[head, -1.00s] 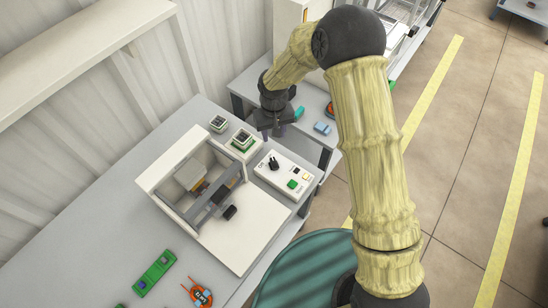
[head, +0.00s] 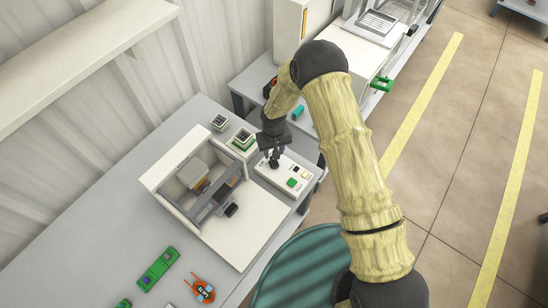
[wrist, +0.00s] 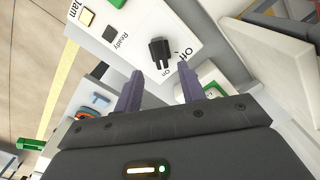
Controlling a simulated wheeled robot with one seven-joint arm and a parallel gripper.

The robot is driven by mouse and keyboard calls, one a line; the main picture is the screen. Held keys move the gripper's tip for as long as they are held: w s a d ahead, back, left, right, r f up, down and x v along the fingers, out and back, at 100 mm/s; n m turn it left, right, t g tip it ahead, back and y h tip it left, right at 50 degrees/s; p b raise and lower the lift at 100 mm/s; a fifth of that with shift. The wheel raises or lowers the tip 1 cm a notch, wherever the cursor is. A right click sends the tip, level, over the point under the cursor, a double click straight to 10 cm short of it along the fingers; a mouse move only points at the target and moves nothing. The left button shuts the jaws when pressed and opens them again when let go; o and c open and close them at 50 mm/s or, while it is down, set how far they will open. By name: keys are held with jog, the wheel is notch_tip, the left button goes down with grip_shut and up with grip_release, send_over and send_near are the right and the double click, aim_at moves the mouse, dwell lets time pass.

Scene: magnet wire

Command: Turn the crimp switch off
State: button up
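The crimp switch (wrist: 159,50) is a black rotary knob on a white control panel (head: 285,172), with "Off" and "On" printed beside it. In the head view my gripper (head: 273,157) is over the far left part of the panel and mostly hides the knob. I cannot tell whether a finger touches the panel.
A green button (head: 292,182) sits on the same panel. A white press-like machine (head: 240,232) stands left of it, and small green-based trays (head: 242,141) stand behind.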

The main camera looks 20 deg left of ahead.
aim_at(274, 161)
notch_tip(274, 161, down, 6)
jog(key=shift+f+p, duration=0.25)
jog(key=shift+p, duration=0.45)
jog(key=shift+c, duration=0.2)
grip_shut()
